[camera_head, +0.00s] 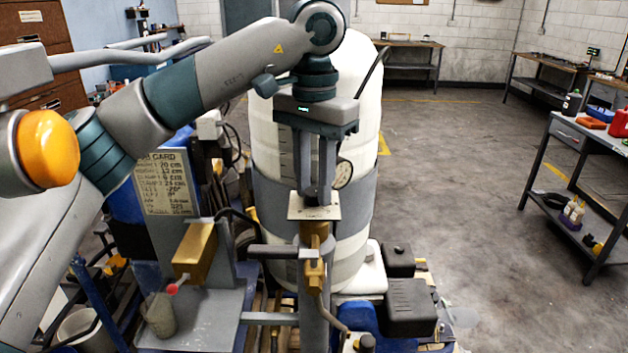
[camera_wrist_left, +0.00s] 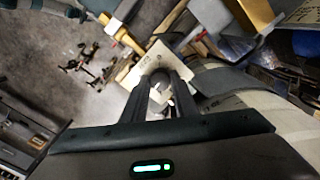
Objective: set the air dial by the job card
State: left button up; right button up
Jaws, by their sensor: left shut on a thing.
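The job card (camera_head: 165,182) stands upright at the left, with several lines of dark text. The heading partly shows; much of the small print is hard to read. The air dial's pale square plate (camera_head: 326,213) sits on top of a brass fitting (camera_head: 314,238) in front of the white tank. It also shows in the wrist view (camera_wrist_left: 178,50). My left gripper (camera_head: 316,198) points straight down over this plate, its fingers shut on the dial's knob. In the wrist view the gripper (camera_wrist_left: 161,82) covers the plate's middle, so the knob and its pointer are mostly hidden.
The white tank (camera_head: 363,105) stands right behind the gripper, with a round gauge (camera_head: 344,173) on it. A brass block (camera_head: 195,250) with a red-tipped rod and a grey cup (camera_head: 159,315) are at lower left. A black engine (camera_head: 409,308) is at lower right.

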aim_at(314, 191)
pick_arm(q)
jog(key=shift+r+m, duration=0.15)
jog(key=shift+m, duration=0.35)
jog(key=o, duration=1.1)
jog(key=shift+c, duration=0.2)
notch_tip(314, 191, up, 17)
jog(key=shift+r, duration=0.15)
dwell(0.3)
